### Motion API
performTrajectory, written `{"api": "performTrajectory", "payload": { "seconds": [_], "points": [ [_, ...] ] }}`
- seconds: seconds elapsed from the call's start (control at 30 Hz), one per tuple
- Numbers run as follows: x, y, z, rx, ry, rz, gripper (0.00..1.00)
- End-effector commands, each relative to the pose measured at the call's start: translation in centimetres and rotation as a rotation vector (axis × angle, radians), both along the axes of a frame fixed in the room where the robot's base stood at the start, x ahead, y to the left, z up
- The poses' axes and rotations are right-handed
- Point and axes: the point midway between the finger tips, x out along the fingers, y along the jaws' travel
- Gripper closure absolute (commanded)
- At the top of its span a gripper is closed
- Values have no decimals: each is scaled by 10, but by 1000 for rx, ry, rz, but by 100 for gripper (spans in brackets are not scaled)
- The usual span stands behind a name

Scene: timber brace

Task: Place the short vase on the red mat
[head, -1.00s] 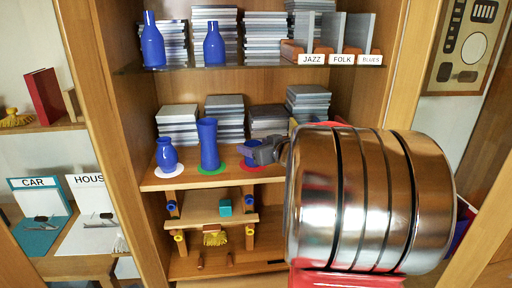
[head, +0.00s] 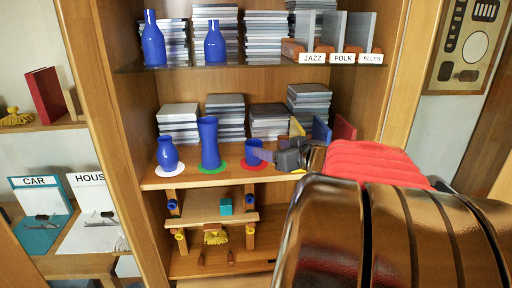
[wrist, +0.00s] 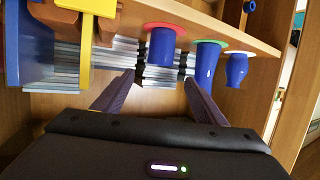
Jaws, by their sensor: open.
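The short blue vase (head: 254,150) stands upright on the red mat (head: 252,166) on the middle shelf in the head view. In the wrist view, which is upside down, the short vase (wrist: 160,47) also sits on the red mat (wrist: 165,27). My gripper (head: 268,156) is just right of the vase in the head view, with its fingers pointing at it. In the wrist view the fingers of my gripper (wrist: 160,78) are spread with nothing held between them, and the vase appears beyond the fingertips.
A tall blue vase (head: 209,145) on a green mat (head: 211,168) and a round blue vase (head: 167,154) on a white mat (head: 168,170) stand to the left. CD stacks (head: 225,118) stand behind. Coloured dividers (head: 321,130) are at the right. The glass shelf (head: 210,69) runs above.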

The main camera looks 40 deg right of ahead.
Motion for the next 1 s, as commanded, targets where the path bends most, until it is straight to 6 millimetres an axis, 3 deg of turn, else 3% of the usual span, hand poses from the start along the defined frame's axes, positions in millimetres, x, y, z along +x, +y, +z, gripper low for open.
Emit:
{"api": "performTrajectory", "payload": {
  "seconds": [0.23, 1.0],
  "points": [
    [-15, 3, 5, 0, 0, 0, 35],
    [-15, 3, 5, -1, -1, 0, 35]
  ]
}}
